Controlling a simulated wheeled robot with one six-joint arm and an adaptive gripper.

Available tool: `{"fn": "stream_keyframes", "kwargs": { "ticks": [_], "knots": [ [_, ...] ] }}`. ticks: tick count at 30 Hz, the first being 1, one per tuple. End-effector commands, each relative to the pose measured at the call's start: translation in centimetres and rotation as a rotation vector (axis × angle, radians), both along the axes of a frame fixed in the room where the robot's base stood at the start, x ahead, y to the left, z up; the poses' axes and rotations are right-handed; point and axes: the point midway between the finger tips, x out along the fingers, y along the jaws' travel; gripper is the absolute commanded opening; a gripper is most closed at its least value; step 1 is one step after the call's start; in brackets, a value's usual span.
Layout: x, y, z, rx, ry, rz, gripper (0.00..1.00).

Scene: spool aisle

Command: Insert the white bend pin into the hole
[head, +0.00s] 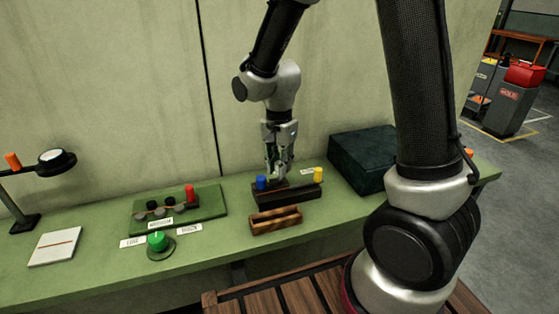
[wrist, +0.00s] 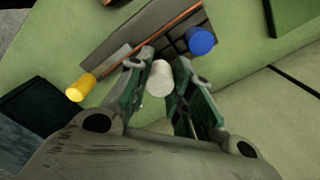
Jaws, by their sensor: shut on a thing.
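A white pin (wrist: 160,78) with a rounded end sits between the fingertips of my gripper (wrist: 158,68) in the wrist view. My gripper (head: 280,170) is shut on it and points down over the dark long block (head: 290,194) on the bench. The dark block also shows in the wrist view (wrist: 142,28). A blue pin (head: 261,183) stands at its left end and a yellow pin (head: 318,174) at its right end. They also show in the wrist view, blue (wrist: 201,41) and yellow (wrist: 80,89). I cannot make out the hole or the pin's lower end.
A brown wooden block (head: 275,219) lies in front of the dark block. A dark box (head: 362,158) stands to the right. On the left are a green board (head: 212,207) with a red peg, a green button (head: 158,241), a white pad (head: 54,247) and a lamp (head: 57,162).

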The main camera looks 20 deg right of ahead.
Motion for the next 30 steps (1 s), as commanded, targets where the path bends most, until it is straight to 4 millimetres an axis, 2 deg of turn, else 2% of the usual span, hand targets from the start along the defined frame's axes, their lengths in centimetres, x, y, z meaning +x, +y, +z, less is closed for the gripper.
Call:
{"fn": "stream_keyframes", "kwargs": {
  "ticks": [15, 30],
  "knots": [
    [0.0, 0.0, -0.1, -0.001, 0.001, 0.0, 0.0],
    [0.0, 0.0, -2.1, -0.001, 0.002, 0.0, 0.0]
  ]
}}
